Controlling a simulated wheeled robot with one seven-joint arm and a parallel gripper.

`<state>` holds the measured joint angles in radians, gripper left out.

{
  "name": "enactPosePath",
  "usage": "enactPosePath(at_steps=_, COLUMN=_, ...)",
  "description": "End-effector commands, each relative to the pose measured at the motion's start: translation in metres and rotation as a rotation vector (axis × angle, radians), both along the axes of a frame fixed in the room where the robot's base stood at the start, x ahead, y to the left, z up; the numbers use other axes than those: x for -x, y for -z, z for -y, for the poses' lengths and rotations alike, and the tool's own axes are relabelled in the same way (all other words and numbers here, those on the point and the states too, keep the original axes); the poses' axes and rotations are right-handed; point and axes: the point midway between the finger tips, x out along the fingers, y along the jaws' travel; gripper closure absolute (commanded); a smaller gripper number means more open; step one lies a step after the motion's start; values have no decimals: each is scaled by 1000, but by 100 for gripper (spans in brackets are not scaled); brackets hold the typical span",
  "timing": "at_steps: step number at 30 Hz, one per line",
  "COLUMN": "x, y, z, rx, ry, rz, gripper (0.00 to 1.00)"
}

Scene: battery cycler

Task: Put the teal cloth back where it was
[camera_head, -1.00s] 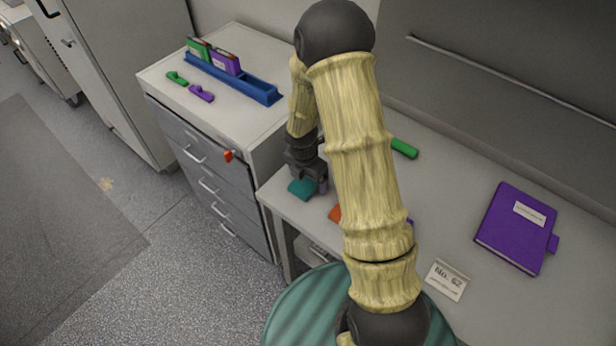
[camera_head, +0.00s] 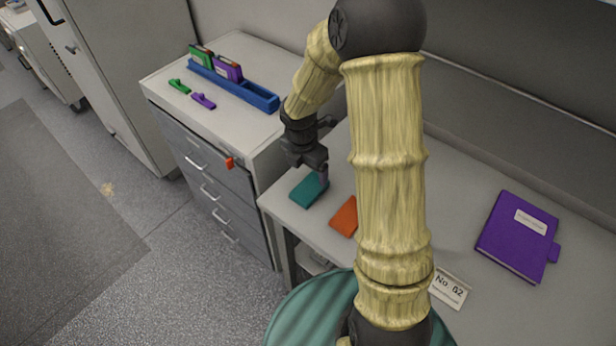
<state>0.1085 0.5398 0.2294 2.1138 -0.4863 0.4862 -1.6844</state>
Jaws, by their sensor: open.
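The teal cloth (camera_head: 308,190) lies folded and flat on the worktop near its left front corner. My gripper (camera_head: 318,178) is just above and behind it, pointing down, and its jaws are open. One finger shows close to the cloth's back right edge; I cannot tell whether it touches. An orange folded cloth (camera_head: 344,216) lies to the right of the teal one, partly hidden by my arm.
A drawer cabinet (camera_head: 204,174) stands left of the worktop, with a blue rack (camera_head: 240,88), a green clip (camera_head: 179,86) and a purple clip (camera_head: 203,101) on top. A purple book (camera_head: 518,236) and a "No. 62" card (camera_head: 449,289) lie on the right.

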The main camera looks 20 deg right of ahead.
Motion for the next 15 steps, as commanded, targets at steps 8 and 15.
enactPosePath(at_steps=8, x=2, y=-31, z=-3, rx=-1, ry=0, rz=1, gripper=16)
enactPosePath(at_steps=15, x=2, y=-31, z=-3, rx=1, ry=0, rz=-1, gripper=16)
